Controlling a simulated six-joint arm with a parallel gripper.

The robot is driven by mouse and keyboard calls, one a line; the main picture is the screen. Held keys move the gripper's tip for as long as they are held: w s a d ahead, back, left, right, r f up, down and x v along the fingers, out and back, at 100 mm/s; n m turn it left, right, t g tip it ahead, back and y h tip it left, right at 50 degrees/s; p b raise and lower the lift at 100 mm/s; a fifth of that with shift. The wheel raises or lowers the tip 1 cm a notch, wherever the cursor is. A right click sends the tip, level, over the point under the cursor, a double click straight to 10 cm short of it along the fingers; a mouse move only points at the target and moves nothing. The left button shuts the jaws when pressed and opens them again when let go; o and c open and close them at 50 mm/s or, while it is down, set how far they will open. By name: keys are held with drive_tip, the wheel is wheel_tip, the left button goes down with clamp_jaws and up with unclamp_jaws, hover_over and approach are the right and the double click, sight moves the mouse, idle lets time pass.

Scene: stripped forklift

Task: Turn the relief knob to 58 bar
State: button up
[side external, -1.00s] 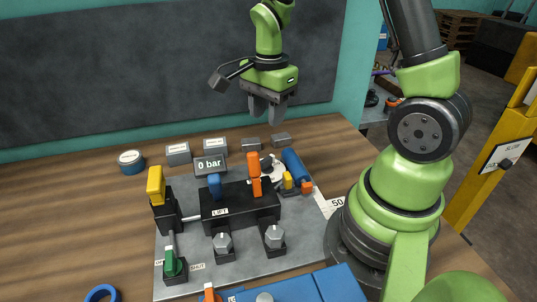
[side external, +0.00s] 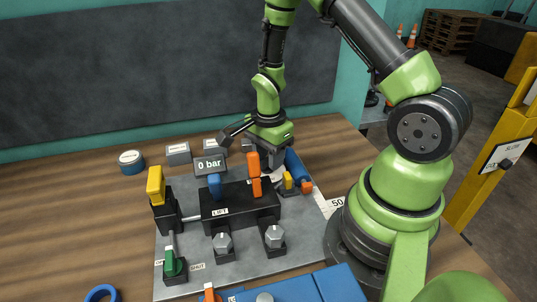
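My gripper (side external: 270,148) points down at the back right of the grey plate (side external: 195,262), behind the orange lever (side external: 254,172). It is low over the spot where a dark round knob on a pale dial showed; I take this to be the relief knob. The knob is now hidden behind my gripper and the lever, and only a pale bit of the dial (side external: 278,177) shows. I cannot see the fingertips, or whether they touch the knob. The gauge display (side external: 210,165) reads 0 bar.
The black valve block (side external: 235,207) carries the blue lever (side external: 214,186) and orange lever. A blue cylinder (side external: 294,165) lies close right of my gripper. Two hex knobs (side external: 223,243) (side external: 274,236) stand in front. A yellow-handled (side external: 156,186) and a green-handled valve (side external: 173,263) stand left.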

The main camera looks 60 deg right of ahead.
clamp_jaws()
drive_tip(key=shift+w+n, duration=0.1)
drive_tip(key=shift+n, duration=1.5)
unclamp_jaws()
wheel_tip(320, 180, up, 10)
